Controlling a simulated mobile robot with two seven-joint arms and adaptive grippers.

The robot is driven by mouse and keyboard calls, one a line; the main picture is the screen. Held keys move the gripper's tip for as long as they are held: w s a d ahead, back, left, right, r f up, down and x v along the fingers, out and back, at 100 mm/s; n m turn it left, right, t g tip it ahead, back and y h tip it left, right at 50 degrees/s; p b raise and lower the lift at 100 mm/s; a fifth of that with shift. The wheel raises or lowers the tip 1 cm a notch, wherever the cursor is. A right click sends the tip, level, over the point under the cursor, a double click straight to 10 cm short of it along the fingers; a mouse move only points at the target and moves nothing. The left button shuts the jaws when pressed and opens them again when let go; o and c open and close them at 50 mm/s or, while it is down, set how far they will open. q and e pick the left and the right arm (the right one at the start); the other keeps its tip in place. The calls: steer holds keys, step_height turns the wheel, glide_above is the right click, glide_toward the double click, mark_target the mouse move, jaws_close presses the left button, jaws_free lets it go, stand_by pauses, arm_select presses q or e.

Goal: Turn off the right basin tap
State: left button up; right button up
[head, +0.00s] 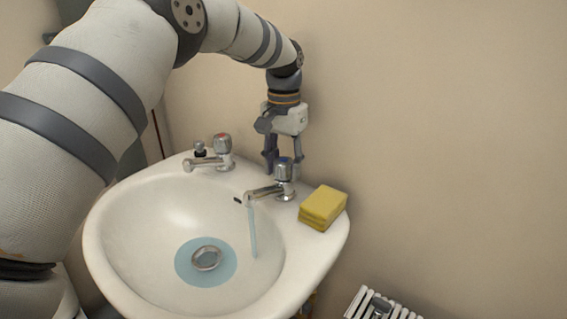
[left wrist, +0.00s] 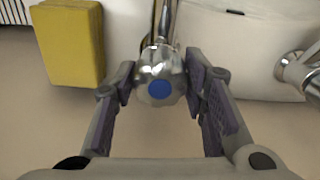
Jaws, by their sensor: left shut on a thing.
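The right basin tap (head: 270,190) is chrome with a blue-marked handle, and a stream of water (head: 253,232) runs from its spout into the white basin (head: 112,262). My left gripper (head: 284,165) comes down from above and is shut on the tap's handle (head: 284,172). In the left wrist view the chrome handle (left wrist: 160,76) with its blue disc sits between both finger pads. My right gripper shows in neither view.
The left tap (head: 215,158) has a red mark, with a small plug (head: 200,148) beside it. A yellow sponge (head: 322,207) lies on the basin rim right of the tap. A little water surrounds the drain (head: 206,258). A white slatted object (head: 382,303) stands lower right.

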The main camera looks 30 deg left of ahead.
mark_target(284, 160)
arm_select(q)
steer(key=m, duration=0.6)
steer(key=shift+m, duration=0.3)
steer(key=m, duration=0.5)
steer(key=shift+m, duration=0.4)
steer(key=o, duration=1.2)
steer(key=shift+c, duration=0.2)
step_height(284, 160, up, 12)
steer(key=shift+f, duration=0.1)
